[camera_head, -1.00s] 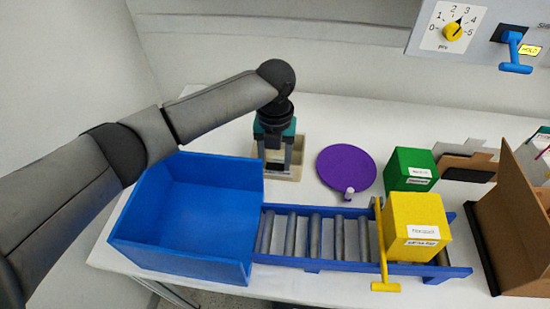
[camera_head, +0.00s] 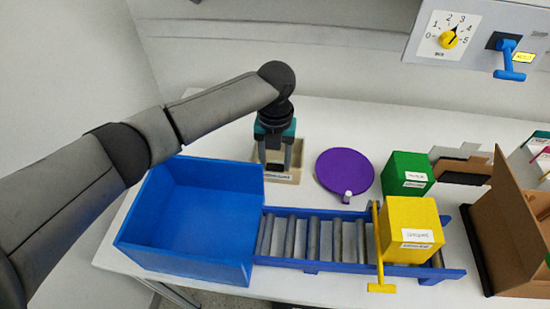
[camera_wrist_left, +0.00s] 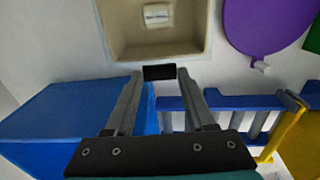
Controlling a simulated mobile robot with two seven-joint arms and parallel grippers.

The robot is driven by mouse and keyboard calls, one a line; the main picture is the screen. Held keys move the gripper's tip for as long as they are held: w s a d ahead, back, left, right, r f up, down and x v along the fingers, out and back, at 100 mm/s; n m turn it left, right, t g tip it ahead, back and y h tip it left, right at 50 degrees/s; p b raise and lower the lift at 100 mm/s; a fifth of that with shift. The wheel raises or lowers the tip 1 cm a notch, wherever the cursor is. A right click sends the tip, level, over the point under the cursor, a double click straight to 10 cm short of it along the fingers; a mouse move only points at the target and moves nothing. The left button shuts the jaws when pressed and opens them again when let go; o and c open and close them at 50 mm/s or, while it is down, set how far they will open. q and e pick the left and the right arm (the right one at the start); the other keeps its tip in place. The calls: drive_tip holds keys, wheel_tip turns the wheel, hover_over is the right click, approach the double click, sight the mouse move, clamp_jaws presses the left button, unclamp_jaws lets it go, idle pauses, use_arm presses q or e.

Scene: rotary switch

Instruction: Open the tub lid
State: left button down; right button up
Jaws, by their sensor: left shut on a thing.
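A round purple disc (camera_head: 345,171) with a small white knob (camera_head: 347,196) at its near edge lies right of a beige square tub (camera_head: 298,168). I cannot tell what is under the disc. In the left wrist view, the tub (camera_wrist_left: 112,25) is open at the top, with a white label (camera_wrist_left: 157,14) inside. My left gripper (camera_head: 275,164) points down at the tub's near side, left of the disc and apart from it. In the left wrist view it is shut on a small black block (camera_wrist_left: 160,72). My right gripper is out of view.
A blue bin (camera_head: 190,210) stands below my left arm, joined by a roller conveyor (camera_head: 310,238). A yellow box (camera_head: 409,229) and a yellow T-bar (camera_head: 378,250) are on the conveyor. A green box (camera_head: 407,172) and a cardboard box (camera_head: 510,230) are further right. A dial panel (camera_head: 450,36) is above.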

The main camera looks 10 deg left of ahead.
sight(276, 161)
use_arm(q)
drive_tip(key=r+p, duration=0.1)
drive_tip(key=w+r+p, duration=0.2)
drive_tip(key=r, duration=0.1)
drive_tip(key=shift+w+r+p, duration=0.6)
drive_tip(key=shift+w+r, duration=0.35)
drive_tip(key=shift+w, duration=0.15)
drive_tip(key=c, duration=0.6)
unclamp_jaws()
drive_tip(key=o, duration=0.3)
drive_tip(key=shift+w+f, duration=0.1)
drive_tip(key=shift+f, duration=0.1)
drive_tip(key=shift+o, duration=0.3)
drive_tip(key=shift+r, duration=0.1)
